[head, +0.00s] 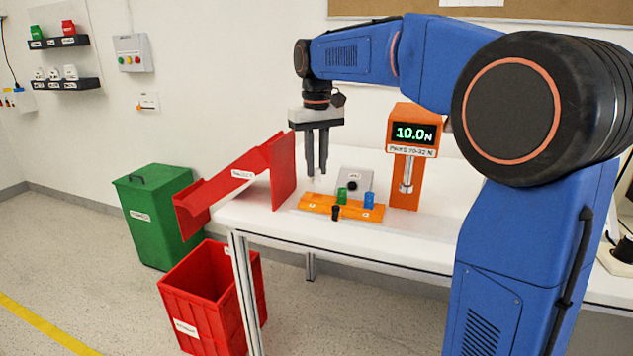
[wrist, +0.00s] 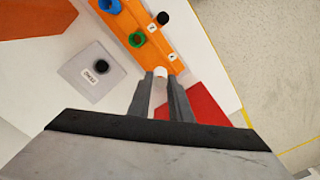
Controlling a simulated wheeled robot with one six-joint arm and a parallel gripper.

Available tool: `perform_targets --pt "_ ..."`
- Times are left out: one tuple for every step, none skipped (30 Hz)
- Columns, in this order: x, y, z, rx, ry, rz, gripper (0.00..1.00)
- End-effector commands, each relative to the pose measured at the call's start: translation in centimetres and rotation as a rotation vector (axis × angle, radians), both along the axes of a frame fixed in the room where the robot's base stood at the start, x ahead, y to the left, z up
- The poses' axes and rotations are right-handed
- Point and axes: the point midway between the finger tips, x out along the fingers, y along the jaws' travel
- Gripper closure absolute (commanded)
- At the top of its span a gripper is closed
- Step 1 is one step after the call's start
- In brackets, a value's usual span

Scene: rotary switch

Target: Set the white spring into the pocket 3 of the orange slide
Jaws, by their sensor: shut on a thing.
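My gripper (head: 317,174) is shut on the white spring (wrist: 160,72), which shows between the fingertips in the wrist view (wrist: 161,78). In the head view it hangs above the left end of the orange slide (head: 314,203); I cannot tell the exact gap. The slide (wrist: 147,58) holds a green spring (head: 342,196) near its middle and a blue spring (head: 369,200) toward its right end. A black piece (head: 336,212) sits at its front edge. The pocket under the white spring is hidden by the spring and fingers. Small labels on the slide are hard to read.
An orange gauge (head: 411,135) reading 10.0 N stands behind right of the slide. A grey box with a black button (wrist: 95,70) is behind the slide. A red chute (head: 283,172) stands close to the left, above a red bin (head: 205,300).

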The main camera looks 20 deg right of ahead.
Motion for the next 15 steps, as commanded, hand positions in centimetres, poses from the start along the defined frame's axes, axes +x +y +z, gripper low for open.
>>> perform_targets --pt "0.0 0.0 -0.2 0.0 0.0 0.0 1.0" --pt "0.0 0.0 -0.4 0.0 0.0 0.0 1.0" --pt "0.0 0.0 -0.6 0.0 0.0 0.0 1.0" --pt "0.0 0.0 -0.8 0.0 0.0 0.0 1.0" --pt "0.0 0.0 -1.1 0.0 0.001 -0.001 1.0" --pt "0.0 0.0 -1.6 0.0 0.001 -0.001 1.0" --pt "-0.1 0.0 -2.0 0.0 0.002 -0.001 1.0" --pt "0.0 0.0 -2.4 0.0 0.001 -0.001 1.0" --pt "0.0 0.0 -3.0 0.0 0.002 -0.001 1.0" --pt "0.0 0.0 -3.4 0.0 0.002 -0.001 1.0" --pt "0.0 0.0 -3.8 0.0 0.001 -0.001 1.0" --pt "0.0 0.0 -4.1 0.0 0.001 -0.001 1.0" --pt "0.0 0.0 -4.3 0.0 0.0 -0.001 1.0" --pt "0.0 0.0 -4.4 0.0 0.0 -0.001 1.0" --pt "0.0 0.0 -4.4 0.0 0.0 -0.001 1.0"
